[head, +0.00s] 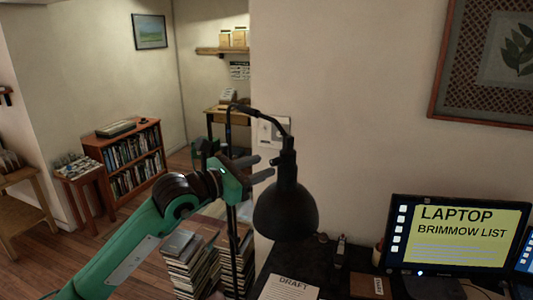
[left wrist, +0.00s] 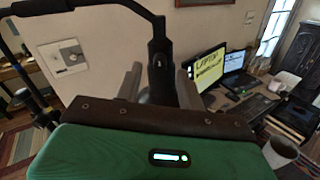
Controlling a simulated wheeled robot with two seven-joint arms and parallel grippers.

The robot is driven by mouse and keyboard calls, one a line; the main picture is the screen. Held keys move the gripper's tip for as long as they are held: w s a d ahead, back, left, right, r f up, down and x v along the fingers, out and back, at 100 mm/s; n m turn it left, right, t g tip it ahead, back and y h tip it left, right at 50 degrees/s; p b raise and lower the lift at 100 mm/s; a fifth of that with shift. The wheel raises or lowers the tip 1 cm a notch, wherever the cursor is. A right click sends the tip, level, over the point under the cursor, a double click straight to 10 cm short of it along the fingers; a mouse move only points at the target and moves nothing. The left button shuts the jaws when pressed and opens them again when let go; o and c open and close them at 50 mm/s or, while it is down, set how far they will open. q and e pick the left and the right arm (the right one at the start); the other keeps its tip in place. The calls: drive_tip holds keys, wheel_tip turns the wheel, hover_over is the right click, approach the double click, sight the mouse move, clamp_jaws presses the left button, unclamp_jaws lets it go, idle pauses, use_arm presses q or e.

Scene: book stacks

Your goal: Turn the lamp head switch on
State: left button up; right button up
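The black desk lamp's head (head: 286,210) hangs from a bent arm in the middle of the head view, its shade facing down, with no glow visible. Its narrow socket (head: 288,160) rises above the shade; in the left wrist view the socket (left wrist: 160,60) stands straight ahead, with a small pale mark on it that may be the switch. My left gripper (head: 265,167) is just left of the socket, its fingers apart. In the left wrist view the gripper (left wrist: 159,75) has one finger on each side of the socket's line; contact cannot be told. My right gripper is out of view.
A dark desk holds a monitor (head: 460,235), a draft paper (head: 290,288) and a small brown box (head: 368,286). Book stacks (head: 190,265) stand on the floor below my left arm. A bookcase (head: 130,160) is at the far left. A cup (left wrist: 281,150) shows in the left wrist view.

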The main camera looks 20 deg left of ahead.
sight(276, 162)
use_arm(q)
drive_tip(key=shift+p+x, duration=0.35)
drive_tip(key=shift+x, duration=0.65)
drive_tip(key=shift+w+d, duration=0.25)
drive_tip(key=shift+w, duration=0.1)
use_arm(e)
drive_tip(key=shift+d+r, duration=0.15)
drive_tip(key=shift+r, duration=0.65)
